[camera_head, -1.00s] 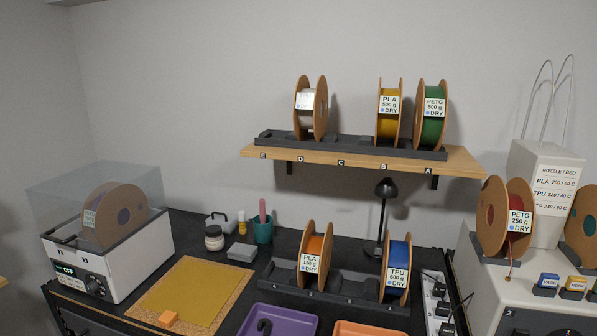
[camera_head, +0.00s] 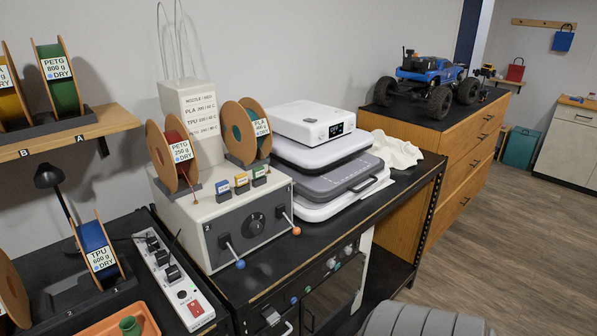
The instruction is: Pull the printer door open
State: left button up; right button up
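A dark appliance front with a glassy panel (camera_head: 335,292) sits under the black bench top. It looks like the printer door, though I cannot be sure; it appears closed. Small knobs and a pale handle (camera_head: 286,327) show along this front, and the lower part is cut off by the picture's bottom edge. On the bench above stands a white box with a grey front (camera_head: 247,226), two levers and a dial, with red and green spools on it. Neither of my grippers is in view.
A stack of white and grey flat devices (camera_head: 325,160) and a white cloth (camera_head: 397,152) lie on the bench. A power strip (camera_head: 176,280) is at left. A wooden drawer cabinet (camera_head: 465,165) carries a blue crawler (camera_head: 430,75). Open wooden floor (camera_head: 480,260) lies at right.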

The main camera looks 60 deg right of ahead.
aim_at(327, 300)
jog(key=z, duration=2.2)
